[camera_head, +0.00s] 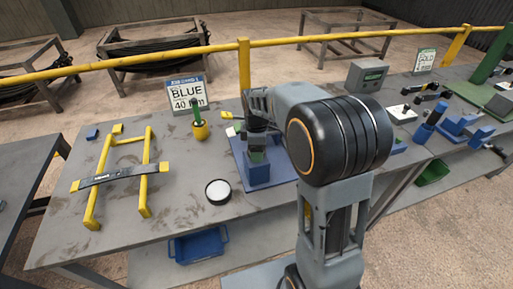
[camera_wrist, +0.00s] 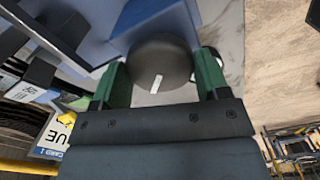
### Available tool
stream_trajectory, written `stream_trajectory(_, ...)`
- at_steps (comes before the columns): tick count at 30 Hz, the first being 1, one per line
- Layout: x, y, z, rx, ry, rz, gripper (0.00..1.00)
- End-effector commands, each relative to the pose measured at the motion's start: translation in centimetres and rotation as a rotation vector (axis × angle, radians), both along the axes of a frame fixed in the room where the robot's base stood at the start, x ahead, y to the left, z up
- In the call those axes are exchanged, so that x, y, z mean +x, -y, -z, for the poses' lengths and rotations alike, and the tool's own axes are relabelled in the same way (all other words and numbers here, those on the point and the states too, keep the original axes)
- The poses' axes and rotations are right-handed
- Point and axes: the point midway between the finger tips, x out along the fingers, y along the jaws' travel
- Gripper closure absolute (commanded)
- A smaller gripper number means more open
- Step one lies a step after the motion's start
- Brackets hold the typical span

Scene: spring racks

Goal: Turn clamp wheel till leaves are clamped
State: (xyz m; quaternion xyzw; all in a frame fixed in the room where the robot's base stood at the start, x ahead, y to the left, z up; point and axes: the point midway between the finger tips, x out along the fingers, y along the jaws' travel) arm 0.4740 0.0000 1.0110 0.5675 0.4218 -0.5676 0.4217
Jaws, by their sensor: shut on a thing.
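The clamp wheel (camera_wrist: 162,58) is a dark round disc with a short white mark, seen close up in the wrist view. My gripper (camera_wrist: 161,78) has one green finger on each side of the wheel and is shut on it. The blue clamp body (camera_wrist: 155,22) fills the top of the wrist view beyond the wheel. In the head view the blue clamp (camera_head: 258,174) stands on a blue plate (camera_head: 283,168), and my gripper (camera_head: 256,145) is right above it. My arm hides part of the clamp. I cannot make out the leaves inside it.
A yellow stand (camera_head: 146,185) with a dark leaf strip (camera_head: 115,177) across it is at the left. A BLUE 40 Nm sign (camera_head: 187,95), a yellow holder (camera_head: 201,131) with a green-handled tool and a white-topped round pot (camera_head: 218,191) are nearby. A yellow rail (camera_head: 130,67) runs behind.

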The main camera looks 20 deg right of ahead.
Motion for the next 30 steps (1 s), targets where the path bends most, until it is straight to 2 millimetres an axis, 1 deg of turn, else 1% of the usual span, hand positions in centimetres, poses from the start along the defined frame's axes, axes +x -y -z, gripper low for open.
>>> stream_trajectory(18,0.01,-0.01,-0.06,0.001,0.000,0.546,0.55)
stream_trajectory(24,0.02,0.00,-0.06,0.001,0.001,0.682,0.55)
stream_trajectory(30,0.02,-0.01,-0.06,0.001,0.001,0.775,0.55)
